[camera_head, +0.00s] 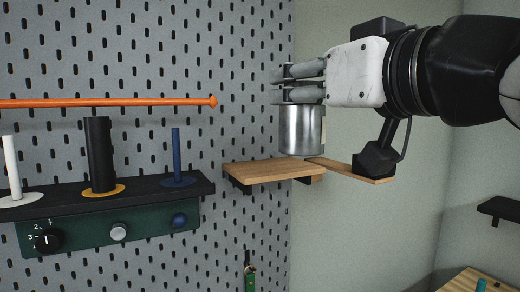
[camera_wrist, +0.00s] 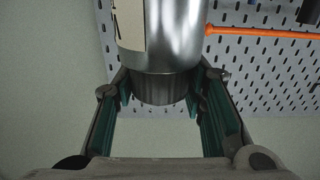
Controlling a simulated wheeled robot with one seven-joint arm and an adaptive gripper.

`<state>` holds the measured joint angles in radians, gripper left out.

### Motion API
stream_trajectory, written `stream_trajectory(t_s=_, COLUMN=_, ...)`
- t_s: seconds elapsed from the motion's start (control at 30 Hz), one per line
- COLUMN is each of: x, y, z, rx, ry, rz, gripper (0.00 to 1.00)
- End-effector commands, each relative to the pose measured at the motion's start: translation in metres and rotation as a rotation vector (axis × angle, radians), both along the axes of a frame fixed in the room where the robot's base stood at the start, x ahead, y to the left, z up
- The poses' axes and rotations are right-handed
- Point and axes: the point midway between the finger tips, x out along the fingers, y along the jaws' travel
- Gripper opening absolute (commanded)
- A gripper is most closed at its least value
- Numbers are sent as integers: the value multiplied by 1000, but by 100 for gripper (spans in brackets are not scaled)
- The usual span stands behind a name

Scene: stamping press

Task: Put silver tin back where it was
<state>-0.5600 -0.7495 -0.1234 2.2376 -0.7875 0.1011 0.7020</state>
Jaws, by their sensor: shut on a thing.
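The silver tin (camera_head: 301,132) is a shiny metal cylinder, held upright in the head view. In the wrist view the tin (camera_wrist: 175,38) shows a beige label on its left side. My gripper (camera_head: 284,84) reaches in from the right and is shut on the tin near its top. In the wrist view its fingers (camera_wrist: 165,88) stand on either side of the tin. The tin's base is just above the right part of a small wooden shelf (camera_head: 262,171) in the picture; whether they touch I cannot tell. The tin's upper end is partly hidden by the fingers.
A second narrow wooden board (camera_head: 352,172) adjoins the shelf on the right. A grey pegboard (camera_head: 240,60) carries an orange rod (camera_head: 110,103). At left is a dark ledge (camera_head: 140,189) with several upright posts and knobs. The wooden shelf's left part is bare.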

Motion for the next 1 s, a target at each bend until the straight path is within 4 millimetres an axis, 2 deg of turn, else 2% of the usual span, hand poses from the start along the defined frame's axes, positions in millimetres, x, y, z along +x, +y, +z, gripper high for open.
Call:
stream_trajectory(t_s=0.4, x=98, y=12, z=-12, rx=-4, ry=4, rz=-3, gripper=3)
stream_trajectory(t_s=0.53, x=124, y=16, z=-14, rx=-3, ry=4, rz=-2, gripper=3)
stream_trajectory(t_s=0.87, x=155, y=21, z=-16, rx=-2, ry=1, rz=0, gripper=3)
stream_trajectory(t_s=1.0, x=154, y=19, z=-37, rx=-2, ry=1, rz=-3, gripper=3)
